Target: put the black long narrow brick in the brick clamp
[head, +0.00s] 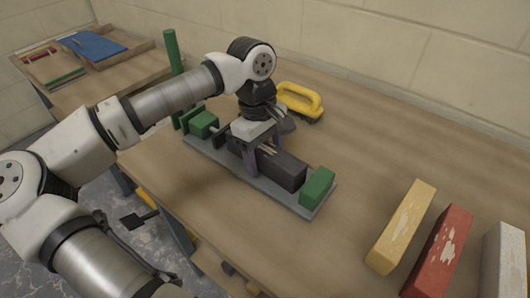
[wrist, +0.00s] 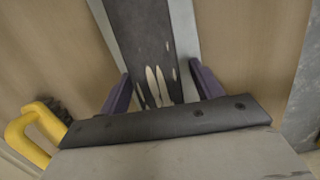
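The black long narrow brick (head: 283,169) has pale worn patches and lies lengthwise on the grey base of the brick clamp (head: 240,172). It lies between a green jaw (head: 203,124) at the left and a green block (head: 317,187) at the right. Its right end is close to the green block; I cannot tell if they touch. My gripper (head: 262,158) is low over the brick, with purple fingers on either side. In the wrist view, the fingers of my gripper (wrist: 160,92) stand apart from the black brick (wrist: 140,40), with narrow gaps. My gripper hides the brick's left part.
A yellow-handled brush (head: 300,102) lies behind the clamp. Yellow (head: 402,227), red (head: 437,252) and whitish (head: 503,262) bricks lie at the right. A green post (head: 173,50) stands at the left. The table between clamp and bricks is clear.

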